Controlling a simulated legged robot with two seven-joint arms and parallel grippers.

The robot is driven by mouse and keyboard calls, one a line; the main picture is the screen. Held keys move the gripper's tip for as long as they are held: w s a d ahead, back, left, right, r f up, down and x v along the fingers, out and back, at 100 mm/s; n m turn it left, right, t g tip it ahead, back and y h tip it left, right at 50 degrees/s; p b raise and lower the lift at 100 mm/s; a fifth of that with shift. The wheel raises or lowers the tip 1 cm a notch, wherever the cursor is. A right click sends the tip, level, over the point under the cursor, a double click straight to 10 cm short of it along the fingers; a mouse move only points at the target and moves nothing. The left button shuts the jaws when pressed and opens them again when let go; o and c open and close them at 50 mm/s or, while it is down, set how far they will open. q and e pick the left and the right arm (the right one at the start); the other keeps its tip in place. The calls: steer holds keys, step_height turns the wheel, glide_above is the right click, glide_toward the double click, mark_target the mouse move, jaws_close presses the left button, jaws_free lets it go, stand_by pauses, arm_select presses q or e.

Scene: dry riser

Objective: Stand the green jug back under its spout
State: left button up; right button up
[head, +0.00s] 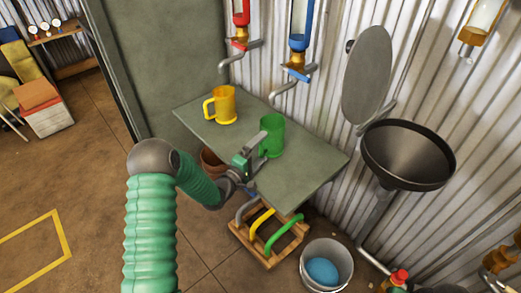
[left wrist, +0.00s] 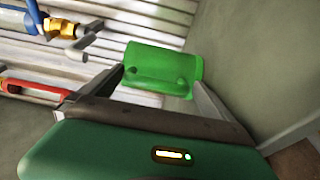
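The green jug (head: 271,135) stands upright on the grey-green shelf (head: 310,158), to the right of a yellow mug (head: 222,104). A grey spout (head: 285,88) below the blue-framed tube (head: 299,30) ends above and behind the jug. My left gripper (head: 256,150) is at the jug's near left side. In the left wrist view its fingers are spread wide, with the green jug (left wrist: 164,68) between and just beyond their tips. I cannot tell whether they touch it. My right gripper is out of view.
Another spout (head: 235,57) hangs over the yellow mug under a red-framed tube (head: 241,12). A dark funnel (head: 408,155) and grey disc (head: 368,73) are at right. Below the shelf stand a wooden rack (head: 268,262) and white bucket (head: 343,284). The shelf's right part is clear.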

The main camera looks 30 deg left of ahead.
arm_select(q)
steer(key=s+a+p, duration=0.3)
steer(key=s+p, duration=0.3)
steer(key=s, duration=1)
steer(key=s+d+r+m+g+y, duration=0.1)
steer(key=s+d+r+m+g, duration=0.2)
steer(key=s+d+m+g, duration=0.45)
steer(key=s+d+r+m+g+y, duration=0.2)
steer(key=s+d+m+g, duration=0.5)
steer(key=s+m+g, duration=0.15)
step_height(320, 180, up, 31)
steer(key=w+p, duration=0.1)
steer(key=p, duration=3)
steer(key=shift+a+f+t+p, duration=0.15)
steer(key=shift+a+t+p, duration=0.25)
steer(key=shift+a, duration=0.05)
